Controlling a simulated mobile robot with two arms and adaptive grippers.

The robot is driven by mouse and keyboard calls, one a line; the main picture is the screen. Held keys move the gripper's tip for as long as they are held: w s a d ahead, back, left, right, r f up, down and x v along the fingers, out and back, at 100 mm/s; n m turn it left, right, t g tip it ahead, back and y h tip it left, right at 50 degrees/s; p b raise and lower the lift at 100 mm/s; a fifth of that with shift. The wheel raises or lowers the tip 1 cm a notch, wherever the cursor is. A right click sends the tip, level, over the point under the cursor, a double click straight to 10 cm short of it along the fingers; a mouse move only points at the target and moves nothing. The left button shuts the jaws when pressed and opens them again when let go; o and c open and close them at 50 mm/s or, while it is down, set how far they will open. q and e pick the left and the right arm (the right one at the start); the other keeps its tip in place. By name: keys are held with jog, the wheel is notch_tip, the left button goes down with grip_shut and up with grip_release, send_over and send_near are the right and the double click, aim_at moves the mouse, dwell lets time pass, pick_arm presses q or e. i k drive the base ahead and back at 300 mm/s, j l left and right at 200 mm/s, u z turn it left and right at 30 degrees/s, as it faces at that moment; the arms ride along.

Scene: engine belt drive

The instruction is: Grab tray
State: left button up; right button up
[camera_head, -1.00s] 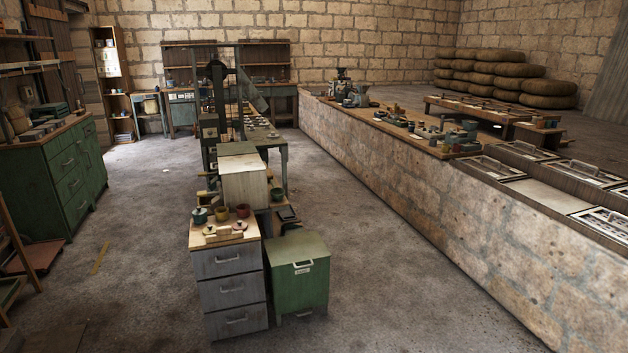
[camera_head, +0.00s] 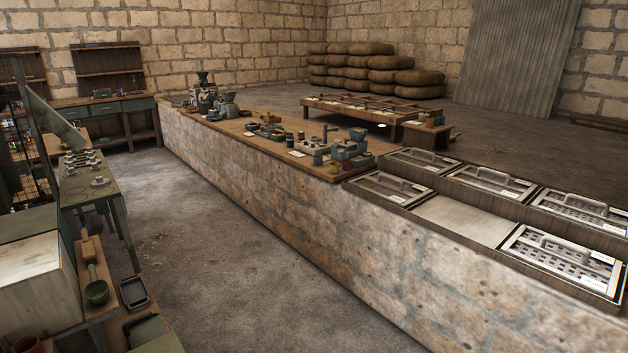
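Several shallow trays with handles sit in a wooden-edged grid on top of the stone counter at the right. One with a perforated pattern and a white label, the near tray (camera_head: 560,262), is at the near right. Another, the left tray (camera_head: 386,188), is at the grid's left corner. A third, the back tray (camera_head: 490,182), lies behind a plain flat panel (camera_head: 462,219). Neither of my grippers is in view.
The long stone counter (camera_head: 270,180) runs diagonally and carries small machines (camera_head: 350,147) and parts. A green table (camera_head: 92,190) and a pale box (camera_head: 35,285) stand at the left. The concrete floor (camera_head: 200,240) between them is clear. Sacks (camera_head: 375,68) are stacked behind.

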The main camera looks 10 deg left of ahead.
aim_at(135, 292)
jog(key=i, duration=0.55)
jog(key=i+l+u, duration=0.1)
jog(key=i, duration=0.45)
jog(key=i+l, duration=0.1)
jog(key=i, duration=0.5)
jog(key=i+l+u, duration=0.1)
jog(key=i, duration=0.45)
jog(key=i+j+u, duration=0.2)
jog(key=i+u, duration=0.75)
jog(key=i+l+u, duration=0.1)
jog(key=i+u, duration=0.35)
jog(key=i+l+u, duration=0.25)
jog(key=u, duration=0.2)
jog(key=i, duration=0.05)
